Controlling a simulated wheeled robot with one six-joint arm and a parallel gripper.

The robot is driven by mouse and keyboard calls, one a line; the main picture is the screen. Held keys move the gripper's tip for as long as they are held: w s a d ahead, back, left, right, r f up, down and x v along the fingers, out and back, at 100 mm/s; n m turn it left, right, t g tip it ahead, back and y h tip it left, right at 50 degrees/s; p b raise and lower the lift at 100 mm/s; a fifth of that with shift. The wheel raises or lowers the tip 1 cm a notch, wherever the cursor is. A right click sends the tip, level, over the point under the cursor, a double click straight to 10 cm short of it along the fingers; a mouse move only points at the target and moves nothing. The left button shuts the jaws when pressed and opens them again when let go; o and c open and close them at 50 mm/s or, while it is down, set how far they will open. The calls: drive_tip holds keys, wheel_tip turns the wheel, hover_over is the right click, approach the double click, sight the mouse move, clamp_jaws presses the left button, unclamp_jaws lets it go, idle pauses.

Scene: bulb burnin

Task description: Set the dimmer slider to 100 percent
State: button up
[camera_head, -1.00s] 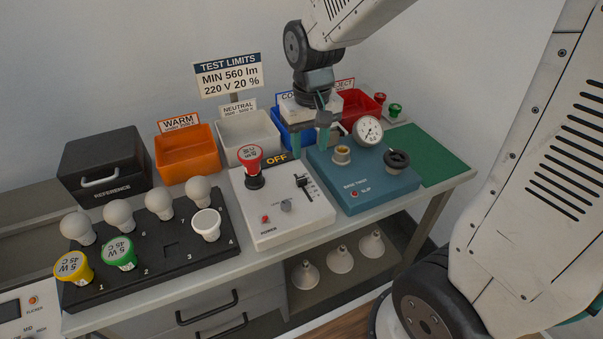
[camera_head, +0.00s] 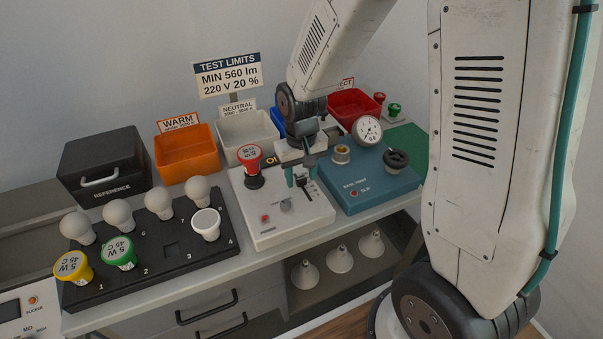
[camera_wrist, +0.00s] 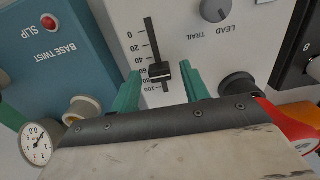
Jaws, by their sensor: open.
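The dimmer slider's dark knob (camera_wrist: 160,71) sits in a vertical slot with a scale from 0 to 100 in the wrist view. It stands near the 60 to 80 marks, short of the 100 end. The slider is on the white control box (camera_head: 262,222), partly hidden by my gripper in the head view. My gripper (camera_head: 301,177) is open above the box. In the wrist view its teal fingers (camera_wrist: 163,88) lie on either side of the knob, with gaps; I cannot tell their height over the panel.
A red-topped bulb (camera_head: 250,160) stands on the white box beside my gripper. The blue base-twist fixture (camera_head: 375,187) with its gauge (camera_head: 367,131) is close on the right. The black bulb rack (camera_head: 170,265) is on the left. The grey LEAD/TRAIL knob (camera_wrist: 214,10) is near the slot.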

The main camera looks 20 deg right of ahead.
sight(295, 175)
clamp_jaws()
drive_tip(key=shift+w+r, duration=0.1)
drive_tip(key=shift+w, duration=1.75)
unclamp_jaws()
wheel_tip(295, 175, up, 8)
